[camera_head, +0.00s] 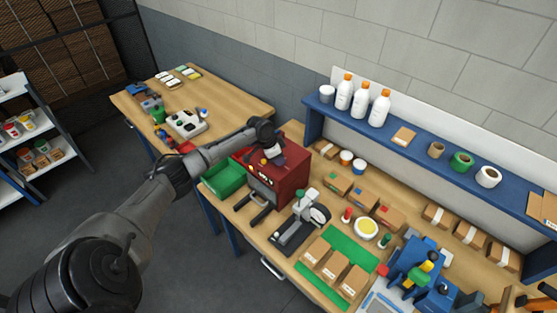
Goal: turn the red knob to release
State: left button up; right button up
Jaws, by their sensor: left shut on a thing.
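My left arm reaches from the lower left to the red box-shaped machine (290,186) on the bench. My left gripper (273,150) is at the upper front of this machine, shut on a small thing. The gripper covers most of what it holds, so I cannot make out its shape or colour. I cannot pick out a red knob for certain; one may be hidden behind the gripper. A dark handle-like part (261,213) sticks out at the machine's lower front. My right gripper is not in view.
A green bin (223,178) stands left of the machine. A black press-like device (301,222), a green mat (352,243) with boxes and a blue device (411,258) stand to the right. A blue shelf (409,153) with bottles runs along the wall.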

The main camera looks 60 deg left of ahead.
pick_arm(q)
jog(key=shift+a+m+h+b, duration=0.1)
jog(key=shift+m+h+b, duration=0.2)
jog(key=shift+m+b, duration=0.55)
jog(key=shift+m, duration=0.25)
jog(key=shift+g, duration=0.3)
jog(key=o, duration=0.9)
jog(key=shift+r, duration=0.1)
